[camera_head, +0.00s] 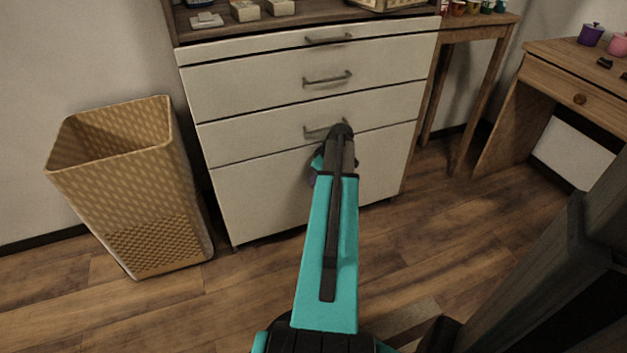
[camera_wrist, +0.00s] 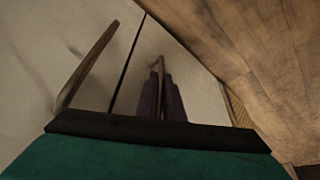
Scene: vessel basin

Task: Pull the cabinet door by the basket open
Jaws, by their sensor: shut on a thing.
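The white cabinet (camera_head: 250,70) stands against the wall, with the tan woven basket (camera_head: 165,215) to its left. Its lowest, tallest panel is the cabinet door (camera_head: 258,200), which looks flush with the front. In the wrist view my gripper (camera_wrist: 161,100) has its dark purple fingers closed around the door handle (camera_wrist: 162,72), a thin bar on the door panel (camera_wrist: 185,75). In the head view my arm covers that handle and most of the gripper; only a bit of purple finger shows beside the arm.
Drawers with bar handles sit above the door; the lowest drawer handle (camera_head: 318,130) is just above my gripper. Wood floor (camera_head: 240,290) is open in front. A wooden side table (camera_head: 480,50) and desk (camera_head: 545,70) stand at right.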

